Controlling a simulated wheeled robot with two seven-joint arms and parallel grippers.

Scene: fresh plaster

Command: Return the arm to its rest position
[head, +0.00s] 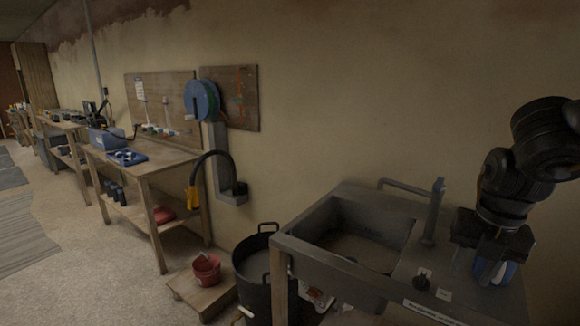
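My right arm comes in from the right edge, and its black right gripper (490,257) points down over the right end of the grey sink unit (413,262). A small blue and white object (496,272) shows directly below and between the gripper's fingers, at the worktop. The gripper covers its upper part. I cannot tell whether the fingers touch it or stand apart from it. My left gripper and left arm are not in view.
A grey tap (434,212) stands just left of the gripper, beside the sink basin. The plaster wall (350,100) runs close behind. A black bucket (262,286) and a red pot (206,268) stand left of the sink. A wooden workbench (150,170) is farther left; floor beyond is open.

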